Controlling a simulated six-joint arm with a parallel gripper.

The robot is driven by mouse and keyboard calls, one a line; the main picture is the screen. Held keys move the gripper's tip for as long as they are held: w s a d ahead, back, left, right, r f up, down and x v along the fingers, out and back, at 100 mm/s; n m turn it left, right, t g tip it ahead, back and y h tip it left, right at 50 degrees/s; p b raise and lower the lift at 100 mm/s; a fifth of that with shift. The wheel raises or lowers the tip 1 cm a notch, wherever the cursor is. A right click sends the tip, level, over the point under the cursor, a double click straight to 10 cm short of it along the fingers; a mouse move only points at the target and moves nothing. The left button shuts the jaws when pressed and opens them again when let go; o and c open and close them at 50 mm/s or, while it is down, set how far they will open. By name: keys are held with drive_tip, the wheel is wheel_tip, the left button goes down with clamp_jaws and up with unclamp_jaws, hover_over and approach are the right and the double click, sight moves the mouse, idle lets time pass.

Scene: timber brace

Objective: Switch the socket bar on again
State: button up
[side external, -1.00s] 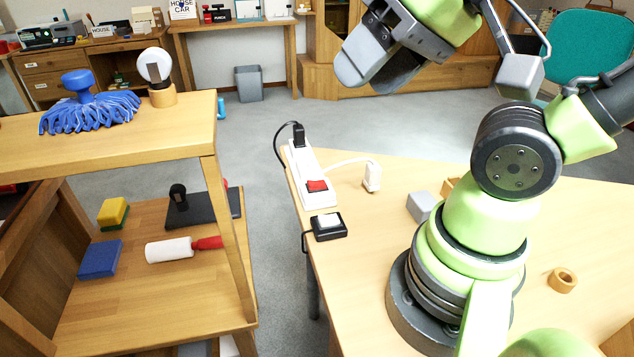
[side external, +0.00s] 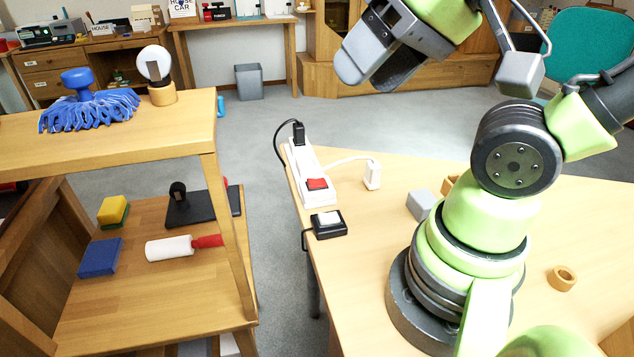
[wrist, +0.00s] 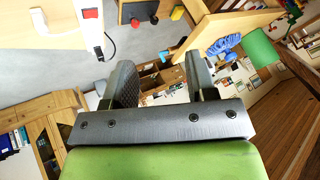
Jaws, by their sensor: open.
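The white socket bar (side external: 307,172) lies along the left edge of the table (side external: 400,296). Its red rocker switch (side external: 317,184) is at the near end, and a black plug (side external: 299,134) sits in its far end. The switch's position is too small to tell. My gripper (side external: 379,70) is open and empty, high above and beyond the table's far edge, well apart from the bar. In the wrist view, my two dark fingers (wrist: 161,86) are spread, and the socket bar (wrist: 93,32) with its red switch (wrist: 89,13) shows at the upper left.
A black box with a white top (side external: 328,224) stands just in front of the bar. A white plug (side external: 373,175) on a white cord, a grey block (side external: 420,204) and a tape roll (side external: 562,278) are on the table. A wooden shelf (side external: 190,140) stands left across a gap.

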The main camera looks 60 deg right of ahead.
clamp_jaws()
idle(1.9)
